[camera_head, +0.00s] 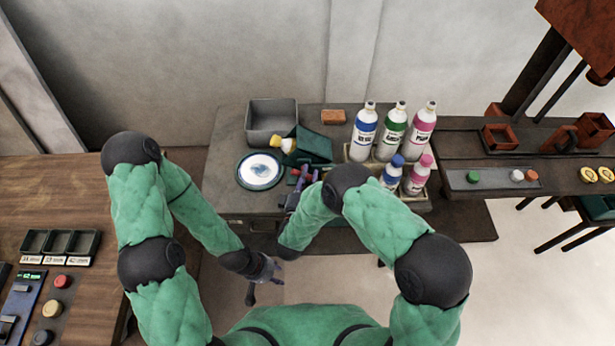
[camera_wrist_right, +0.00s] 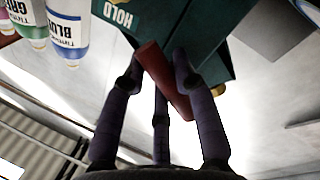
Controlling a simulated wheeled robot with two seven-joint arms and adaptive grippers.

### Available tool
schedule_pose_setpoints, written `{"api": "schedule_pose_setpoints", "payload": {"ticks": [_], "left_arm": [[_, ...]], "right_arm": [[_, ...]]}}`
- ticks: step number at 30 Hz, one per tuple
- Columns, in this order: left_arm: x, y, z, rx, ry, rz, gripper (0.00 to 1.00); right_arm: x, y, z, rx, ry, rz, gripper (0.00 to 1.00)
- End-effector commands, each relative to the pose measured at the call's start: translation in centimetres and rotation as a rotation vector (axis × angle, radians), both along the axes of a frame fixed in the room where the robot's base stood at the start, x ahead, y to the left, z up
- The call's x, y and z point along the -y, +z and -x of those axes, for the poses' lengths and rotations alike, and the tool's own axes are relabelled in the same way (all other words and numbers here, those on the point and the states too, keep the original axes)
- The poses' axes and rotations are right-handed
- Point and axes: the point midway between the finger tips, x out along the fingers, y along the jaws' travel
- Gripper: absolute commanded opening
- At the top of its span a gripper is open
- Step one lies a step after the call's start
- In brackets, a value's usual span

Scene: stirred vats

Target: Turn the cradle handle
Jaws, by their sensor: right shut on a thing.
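The dark green cradle (camera_head: 313,146) stands on the dark cabinet, with a white and yellow item (camera_head: 286,145) at its left side. In the right wrist view the cradle (camera_wrist_right: 175,22) carries the word HOLD. Its red handle (camera_head: 301,172) is a bar that also shows in the right wrist view (camera_wrist_right: 166,82). My right gripper (camera_head: 299,183) is shut on the handle; its fingers also show in the right wrist view (camera_wrist_right: 158,80), on both sides of the bar. My left gripper (camera_head: 268,272) hangs low in front of the cabinet, away from the cradle; its finger opening is too small to tell.
A white plate with a dark rim (camera_head: 260,169) lies left of the cradle. A grey bin (camera_head: 272,118) and an orange-brown block (camera_head: 333,117) are behind. Several labelled bottles (camera_head: 394,132) stand close on the right. A wooden bench (camera_head: 60,205) is at left.

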Motion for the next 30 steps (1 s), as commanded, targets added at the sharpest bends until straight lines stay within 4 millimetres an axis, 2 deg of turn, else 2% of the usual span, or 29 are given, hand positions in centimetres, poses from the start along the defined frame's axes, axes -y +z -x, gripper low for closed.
{"api": "schedule_pose_setpoints", "payload": {"ticks": [1,15,30], "left_arm": [[0.0,-0.3,0.0,0.000,0.000,0.000,0.40],[0.0,-1.2,0.0,0.000,0.000,0.000,0.40],[0.0,-1.3,0.0,0.000,0.000,0.000,0.40]], "right_arm": [[0.1,-0.5,0.2,-0.009,-0.001,0.040,0.00],[0.1,-0.1,0.2,-0.011,-0.001,0.356,0.00],[0.1,0.1,0.2,-0.012,-0.001,0.441,0.00]]}}
